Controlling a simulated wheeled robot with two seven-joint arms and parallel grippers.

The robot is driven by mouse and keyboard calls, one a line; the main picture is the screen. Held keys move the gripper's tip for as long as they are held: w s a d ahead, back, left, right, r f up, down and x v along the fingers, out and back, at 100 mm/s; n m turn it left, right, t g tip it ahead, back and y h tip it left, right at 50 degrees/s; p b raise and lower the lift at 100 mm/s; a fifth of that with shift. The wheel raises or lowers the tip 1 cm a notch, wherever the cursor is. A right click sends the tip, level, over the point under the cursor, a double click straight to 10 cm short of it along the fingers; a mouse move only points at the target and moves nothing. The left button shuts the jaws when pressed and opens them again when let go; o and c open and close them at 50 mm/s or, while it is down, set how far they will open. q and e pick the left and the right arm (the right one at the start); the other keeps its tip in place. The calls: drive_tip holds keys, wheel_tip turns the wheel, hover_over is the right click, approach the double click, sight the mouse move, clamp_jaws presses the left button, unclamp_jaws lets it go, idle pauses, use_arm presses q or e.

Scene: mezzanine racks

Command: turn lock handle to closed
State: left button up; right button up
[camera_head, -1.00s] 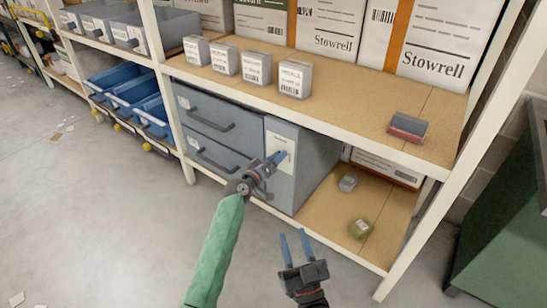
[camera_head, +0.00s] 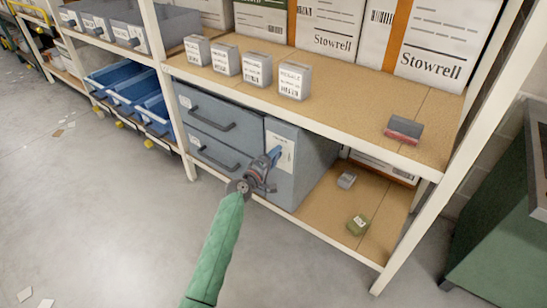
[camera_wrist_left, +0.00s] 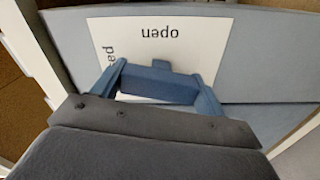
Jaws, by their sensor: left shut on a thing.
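The grey drawer cabinet (camera_head: 305,165) stands on the lower shelf. Its narrow right front panel carries a white label (camera_head: 284,143). My left gripper (camera_head: 273,158) is at this label, with the green-sleeved arm coming up from below. In the left wrist view the blue fingers are shut on the blue lock handle (camera_wrist_left: 160,85), which lies across between them in front of the label (camera_wrist_left: 195,50). The word "open" shows upside down on the label, and part of a sideways word ending in "ed" shows at its left. The gripper hides the handle in the head view. My right gripper is out of view.
A white rack post (camera_head: 430,225) stands to the right. A grey block (camera_head: 347,181) and a green block (camera_head: 357,224) lie on the lower shelf right of the cabinet. The upper shelf edge (camera_head: 300,120) runs above the cabinet.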

use_arm(q)
drive_tip(key=shift+n+p, duration=0.55)
drive_tip(key=shift+n, duration=0.65)
drive_tip(key=o, duration=1)
drive_tip(key=shift+v, duration=3.95)
